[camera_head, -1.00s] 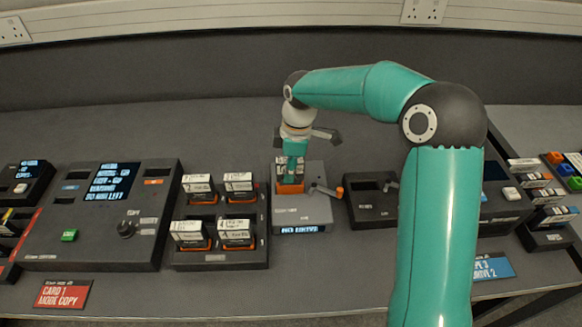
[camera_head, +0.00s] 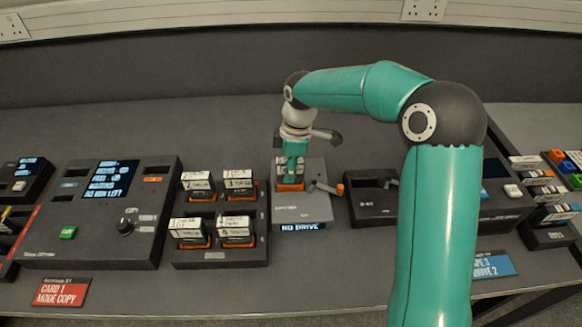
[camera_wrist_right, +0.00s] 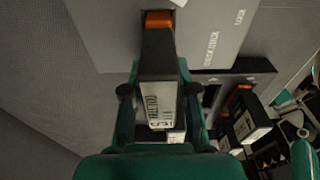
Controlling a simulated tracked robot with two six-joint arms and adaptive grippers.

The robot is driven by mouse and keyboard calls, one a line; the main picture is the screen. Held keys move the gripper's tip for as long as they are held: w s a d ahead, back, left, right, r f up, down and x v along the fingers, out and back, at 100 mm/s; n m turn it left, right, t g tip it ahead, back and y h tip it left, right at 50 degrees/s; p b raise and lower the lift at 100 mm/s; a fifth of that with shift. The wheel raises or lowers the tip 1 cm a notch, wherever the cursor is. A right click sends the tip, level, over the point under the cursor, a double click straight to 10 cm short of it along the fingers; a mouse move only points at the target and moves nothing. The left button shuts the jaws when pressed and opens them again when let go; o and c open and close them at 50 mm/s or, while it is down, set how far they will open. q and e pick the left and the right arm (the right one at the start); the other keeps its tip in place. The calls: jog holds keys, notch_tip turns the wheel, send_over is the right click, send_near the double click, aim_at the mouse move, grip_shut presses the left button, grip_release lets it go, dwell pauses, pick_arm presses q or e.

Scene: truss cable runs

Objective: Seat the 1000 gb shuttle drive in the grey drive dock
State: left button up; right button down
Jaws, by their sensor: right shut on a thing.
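My right gripper (camera_head: 291,172) is shut on a shuttle drive (camera_wrist_right: 158,85), dark with a white label and an orange end. The label is too small to read surely. In the head view the drive's orange part (camera_head: 290,187) shows just under my fingers, over the left part of the grey drive dock (camera_head: 303,209). The dock's front display reads "NO DRIVE". In the right wrist view the orange end meets or overlaps the grey dock face (camera_wrist_right: 215,30); I cannot tell how deep it sits. My left gripper is not in view.
A lever with an orange tip (camera_head: 340,189) stands at the dock's right. A black rack (camera_head: 221,256) with several labelled drives is to the left, beside a copier console (camera_head: 95,240). A black unit (camera_head: 367,212) is to the right. The desk behind is clear.

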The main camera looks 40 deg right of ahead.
jog(key=shift+f+b, duration=0.4)
jog(key=shift+f, duration=0.3)
dwell(0.6)
jog(key=shift+c, duration=2.4)
grip_release()
jog(key=shift+w+r+p, duration=0.1)
jog(key=shift+r+p, duration=0.3)
jog(key=shift+r, duration=0.1)
notch_tip(320, 180, up, 7)
jog(key=p, duration=0.5)
jog(key=shift+f, duration=0.2)
